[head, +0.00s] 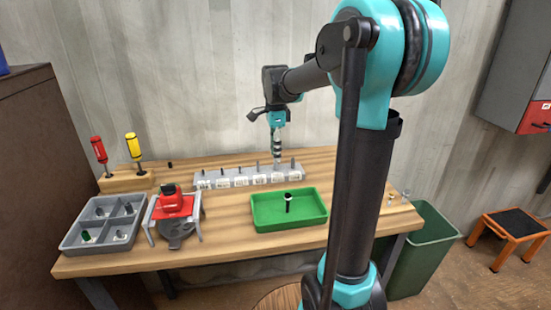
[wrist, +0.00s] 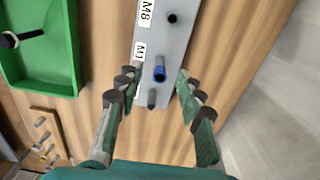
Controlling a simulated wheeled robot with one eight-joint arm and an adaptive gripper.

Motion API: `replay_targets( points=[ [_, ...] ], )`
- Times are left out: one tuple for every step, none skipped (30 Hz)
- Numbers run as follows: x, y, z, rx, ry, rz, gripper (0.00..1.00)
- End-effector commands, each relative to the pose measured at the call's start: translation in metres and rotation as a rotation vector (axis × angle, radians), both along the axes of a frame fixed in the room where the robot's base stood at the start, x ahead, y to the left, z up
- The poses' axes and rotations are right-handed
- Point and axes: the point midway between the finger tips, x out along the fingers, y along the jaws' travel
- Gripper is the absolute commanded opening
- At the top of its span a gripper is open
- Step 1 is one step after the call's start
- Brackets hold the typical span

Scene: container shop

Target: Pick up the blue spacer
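The blue spacer (wrist: 160,73) stands on the grey labelled peg rack (wrist: 170,45) in the wrist view, near the rack's end by the label that reads M1 or similar. My gripper (wrist: 156,78) is open, with one finger on each side of the spacer and visible gaps between. It holds nothing. In the head view my gripper (head: 277,148) points down over the right part of the rack (head: 215,180). I cannot make out the spacer's blue in the head view.
A green tray (head: 290,223) holding a black-headed bolt stands in front of the rack. A grey divided bin (head: 70,243) and a red-topped fixture (head: 172,207) are at left. Two screwdrivers, red (head: 98,150) and yellow (head: 133,147), stand at back left. Bare wood lies around the rack.

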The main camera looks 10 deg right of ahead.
Motion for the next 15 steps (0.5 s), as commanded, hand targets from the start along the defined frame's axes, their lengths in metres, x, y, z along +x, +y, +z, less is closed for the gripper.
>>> replay_targets(
  points=[
    [-0.0001,0.0,-0.002,0.0,0.0,0.0,0.37],
    [-0.0001,0.0,-0.0025,0.0,0.0,0.0,0.37],
    [-0.0001,0.0,-0.0028,0.0,0.0,0.0,0.37],
    [-0.0002,0.0,-0.0028,0.0,0.0,0.0,0.37],
    [-0.0001,0.0,-0.0027,0.0,0.0,0.0,0.37],
    [-0.0001,0.0,-0.0026,0.0,0.0,0.0,0.37],
    [-0.0001,0.0,-0.0026,0.0,0.0,0.0,0.37],
    [-0.0001,0.0,-0.0025,0.0,0.0,0.0,0.36],
    [-0.0001,0.0,-0.0025,0.0,0.0,0.0,0.31],
    [-0.0001,0.0,-0.0025,0.0,0.0,0.0,0.27],
    [-0.0001,0.0,-0.0025,0.0,0.0,0.0,0.24],
    [-0.0001,0.0,-0.0024,0.0,0.0,0.0,0.19],
    [0.0,0.0,-0.0024,0.0,0.0,0.0,0.15],
    [0.0,0.0,-0.0024,0.0,0.0,0.0,0.11],
    [0.0,0.0,-0.0024,0.0,0.0,0.0,0.06]
  ],
)
